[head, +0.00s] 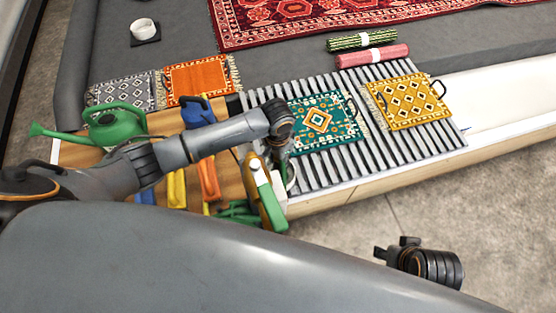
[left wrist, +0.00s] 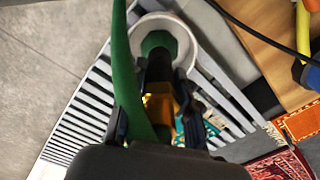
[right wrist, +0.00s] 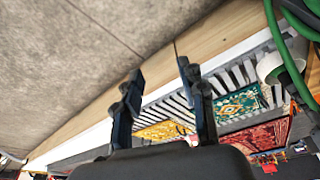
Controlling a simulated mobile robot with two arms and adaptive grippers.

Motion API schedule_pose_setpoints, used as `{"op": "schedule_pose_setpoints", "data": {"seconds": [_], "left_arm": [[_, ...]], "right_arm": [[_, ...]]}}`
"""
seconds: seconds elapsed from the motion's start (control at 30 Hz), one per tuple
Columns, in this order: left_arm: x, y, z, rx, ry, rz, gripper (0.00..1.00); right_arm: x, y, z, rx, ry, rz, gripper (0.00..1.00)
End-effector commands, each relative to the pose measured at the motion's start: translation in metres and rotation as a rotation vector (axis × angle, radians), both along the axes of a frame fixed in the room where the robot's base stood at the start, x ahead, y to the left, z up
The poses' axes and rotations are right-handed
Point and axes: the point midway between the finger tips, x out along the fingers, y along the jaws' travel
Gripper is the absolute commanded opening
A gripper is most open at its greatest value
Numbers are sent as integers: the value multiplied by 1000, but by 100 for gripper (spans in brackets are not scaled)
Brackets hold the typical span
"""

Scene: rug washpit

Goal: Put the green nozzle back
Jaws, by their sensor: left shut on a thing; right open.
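The green nozzle (head: 272,208) is at the near left corner of the slatted rack, with its handle upright beside a white ring holder (head: 290,177). My left gripper (head: 277,158) reaches down from above and is shut on it. In the left wrist view the green nozzle (left wrist: 130,75) shows with an orange part between the fingers, and its round green end lines up with the white ring (left wrist: 183,32). I cannot tell how deep it sits in the ring. My right gripper (right wrist: 162,95) is open and empty, over the floor near the rack's front edge.
The slatted rack (head: 335,165) bears a teal rug (head: 322,140) and a yellow rug (head: 408,100). A green watering can (head: 115,127) and several coloured tools stand on the wooden bench to the left. A green hose (head: 235,212) hangs by the nozzle.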

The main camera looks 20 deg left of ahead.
Motion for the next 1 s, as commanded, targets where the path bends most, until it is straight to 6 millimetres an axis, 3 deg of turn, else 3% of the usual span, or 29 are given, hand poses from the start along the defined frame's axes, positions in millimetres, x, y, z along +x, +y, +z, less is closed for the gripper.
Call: {"op": "schedule_pose_setpoints", "data": {"seconds": [0.3,0.33,0.4,0.43,0.83,1.0], "left_arm": [[0,0,-2,0,0,0,0],[0,0,-2,0,0,0,37],[0,0,-2,0,0,0,52],[0,0,-2,1,1,0,54],[0,0,5,0,0,0,54],[0,0,26,-1,-1,-1,54]], "right_arm": [[0,0,-1,0,1,0,41],[0,0,-1,0,2,0,41],[0,0,-1,0,2,0,41],[0,0,-1,0,2,0,41],[1,0,2,0,-3,0,41],[3,1,-26,0,20,2,41]]}}
